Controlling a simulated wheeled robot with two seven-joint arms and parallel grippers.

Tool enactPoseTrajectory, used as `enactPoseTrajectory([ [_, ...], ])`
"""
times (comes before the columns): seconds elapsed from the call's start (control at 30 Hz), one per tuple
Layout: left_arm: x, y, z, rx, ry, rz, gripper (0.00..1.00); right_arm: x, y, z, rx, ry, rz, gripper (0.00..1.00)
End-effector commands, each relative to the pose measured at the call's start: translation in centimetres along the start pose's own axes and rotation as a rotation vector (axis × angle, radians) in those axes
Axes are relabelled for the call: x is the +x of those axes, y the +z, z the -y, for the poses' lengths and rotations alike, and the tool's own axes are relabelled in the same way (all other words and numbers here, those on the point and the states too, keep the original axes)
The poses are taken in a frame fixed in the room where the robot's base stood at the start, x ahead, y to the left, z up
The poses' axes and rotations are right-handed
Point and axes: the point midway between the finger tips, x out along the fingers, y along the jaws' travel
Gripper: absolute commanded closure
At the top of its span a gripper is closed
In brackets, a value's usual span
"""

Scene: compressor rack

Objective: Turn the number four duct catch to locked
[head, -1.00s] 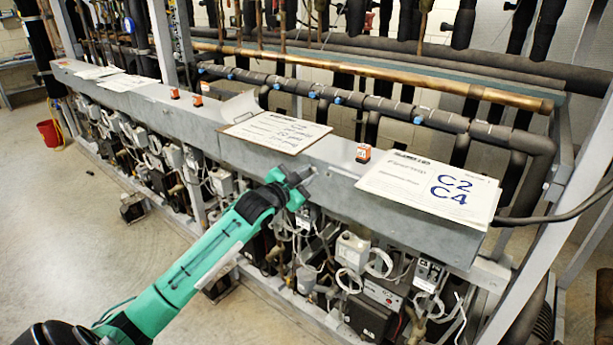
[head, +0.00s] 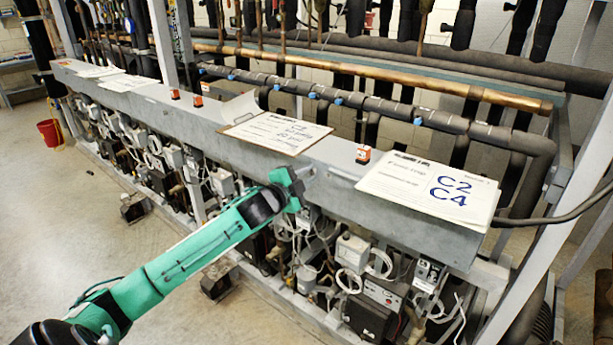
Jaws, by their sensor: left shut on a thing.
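The long grey metal duct (head: 390,212) runs across the rack. My left gripper (head: 302,176) is at the duct's front face, below the clipboard, and shut on a small grey catch (head: 308,171) there. The gripper hides most of the catch, so its number and exact angle cannot be read. My right gripper is not in view.
A clipboard with paper (head: 275,132) and a stack of sheets marked C2 C4 (head: 430,190) lie on the duct. A small orange block (head: 363,154) stands between them. Boxes, cables and valves (head: 352,250) crowd below the duct.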

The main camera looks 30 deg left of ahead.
Motion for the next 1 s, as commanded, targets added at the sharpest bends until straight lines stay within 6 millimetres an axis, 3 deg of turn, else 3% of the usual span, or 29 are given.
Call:
enactPoseTrajectory([
  [0.37, 0.0, 0.0, 0.0, 0.004, 0.000, -0.001, 1.00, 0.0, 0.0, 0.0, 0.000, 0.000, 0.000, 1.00],
  [0.4, 0.0, 0.0, 0.0, 0.004, 0.000, -0.001, 0.73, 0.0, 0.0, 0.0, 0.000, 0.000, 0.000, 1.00],
  [0.5, 0.0, 0.0, 0.0, 0.003, 0.000, 0.000, 0.59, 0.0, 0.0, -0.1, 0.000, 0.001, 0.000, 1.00],
  [0.8, -0.1, 0.0, -0.1, 0.003, 0.001, 0.000, 0.59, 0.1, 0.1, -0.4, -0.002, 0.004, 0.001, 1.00],
  [1.0, -1.8, 0.2, -0.3, 0.004, 0.002, 0.002, 0.59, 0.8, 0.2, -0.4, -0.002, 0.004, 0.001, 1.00],
])
